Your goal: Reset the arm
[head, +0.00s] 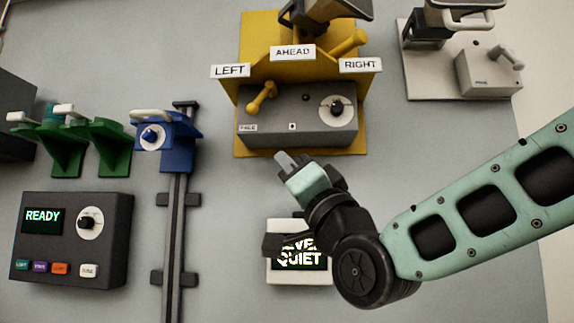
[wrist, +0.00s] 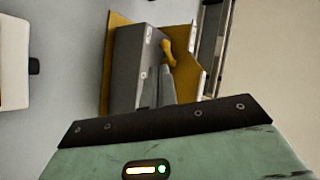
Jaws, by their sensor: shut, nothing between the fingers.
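My gripper (head: 287,163) is shut and empty. In the head view it is at the centre, just below the grey box (head: 300,122) on the yellow panel. My arm reaches in from the right edge. In the wrist view my closed fingers (wrist: 163,85) point up toward the same grey box (wrist: 130,65) and its yellow lever (wrist: 167,50). I cannot tell whether the fingertips touch the box. The yellow lever (head: 262,96) tilts to the upper right from its pivot in the head view.
A yellow panel (head: 262,30) carries LEFT, AHEAD and RIGHT signs. Below my gripper is a small display (head: 300,262), partly hidden by my wrist. A blue bracket (head: 178,155) on a rail, a READY box (head: 65,265) and green brackets (head: 105,148) are left. A pale panel (head: 412,75) is upper right.

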